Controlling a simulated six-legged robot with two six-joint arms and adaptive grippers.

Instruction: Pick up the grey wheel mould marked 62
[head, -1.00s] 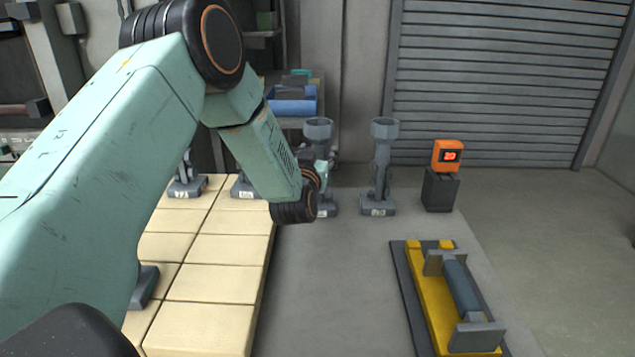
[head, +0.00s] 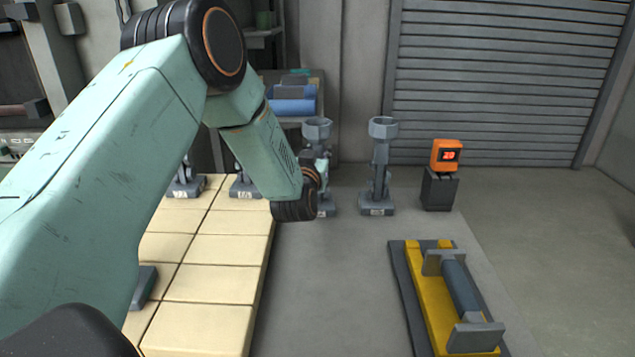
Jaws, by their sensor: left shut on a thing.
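A grey mould (head: 318,130) with a cup-shaped top stands upright near the middle, partly behind my left wrist. My left gripper (head: 319,170) is at its stem and shut on it; the wrist hides most of the fingers. A similar grey mould (head: 381,160) stands clear to its right on the floor slab. Two more moulds (head: 186,180) (head: 243,184) stand at the far end of the pale blocks, largely hidden by my left arm. The base labels are too small to read, so I cannot tell which mould is marked 62. My right gripper is out of view.
Pale blocks (head: 210,285) fill the left. An orange display box (head: 446,155) sits on a dark stand (head: 439,190) at right. A yellow cradle (head: 432,310) with a grey cylinder (head: 461,290) is at front right. The grey slab between is clear.

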